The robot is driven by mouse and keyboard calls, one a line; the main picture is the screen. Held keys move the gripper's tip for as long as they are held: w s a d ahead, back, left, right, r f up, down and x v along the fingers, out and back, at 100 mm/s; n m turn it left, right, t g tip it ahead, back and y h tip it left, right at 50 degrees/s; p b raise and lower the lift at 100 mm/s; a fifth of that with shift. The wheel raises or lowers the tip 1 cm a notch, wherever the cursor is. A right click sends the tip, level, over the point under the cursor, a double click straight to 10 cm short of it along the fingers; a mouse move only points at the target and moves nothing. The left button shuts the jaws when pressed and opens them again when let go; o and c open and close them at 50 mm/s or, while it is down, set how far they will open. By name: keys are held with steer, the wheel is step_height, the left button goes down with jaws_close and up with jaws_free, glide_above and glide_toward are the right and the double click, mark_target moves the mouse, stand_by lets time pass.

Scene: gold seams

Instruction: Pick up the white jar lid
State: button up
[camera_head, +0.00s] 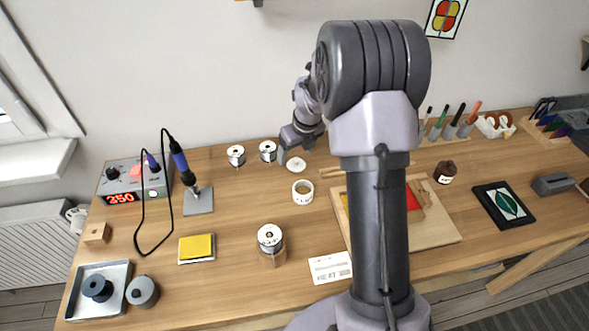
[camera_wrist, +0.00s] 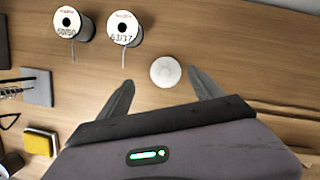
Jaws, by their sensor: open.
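The white jar lid (camera_wrist: 165,71) is a small round disc with a knob-like centre, lying flat on the wooden table. In the wrist view it sits just beyond my fingertips, between their lines and nearer the right finger. My arm hides part of the table to the right.
Two solder spools (camera_wrist: 72,24) (camera_wrist: 124,28) stand just left of the lid. A white tape ring (camera_head: 303,190) lies in front of it. A soldering iron stand (camera_head: 198,200) is farther left, and a wooden board (camera_head: 440,235) lies to the right. Bare table surrounds the lid.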

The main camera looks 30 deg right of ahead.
mark_target(296, 159)
steer(key=b+x, duration=0.2)
steer(key=x, duration=0.1)
steer(key=d+x, duration=0.1)
steer(key=x, duration=0.1)
steer(key=shift+s+f+b, duration=0.1)
steer(key=shift+f+b, duration=0.1)
steer(key=shift+b, duration=0.2)
steer(key=shift+a+r, duration=0.1)
steer(key=shift+r, duration=0.1)
